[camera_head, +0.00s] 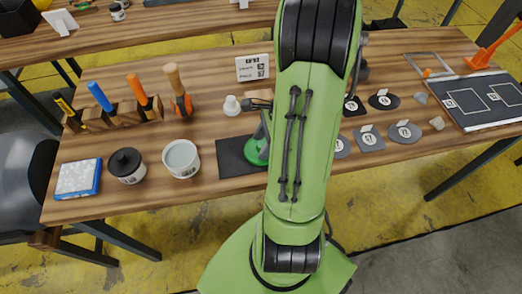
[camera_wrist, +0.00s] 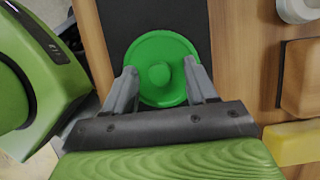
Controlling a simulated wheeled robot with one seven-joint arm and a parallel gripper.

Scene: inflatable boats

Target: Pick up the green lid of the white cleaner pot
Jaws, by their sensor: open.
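The green lid (camera_head: 254,152) lies on a dark mat (camera_head: 232,158) near the front edge of the table. In the wrist view the round green lid (camera_wrist: 160,49) shows its raised centre knob. My gripper (camera_wrist: 161,68) is open, with one finger to each side of the lid in this view. Whether the fingers touch the lid I cannot tell. In the head view my arm hides part of the lid and mat. The white pot (camera_head: 181,171) stands without a lid, left of the mat.
A white piece (camera_head: 232,106) and a card (camera_head: 252,68) stand behind the mat. In the wrist view, blocks (camera_wrist: 300,80) lie right.

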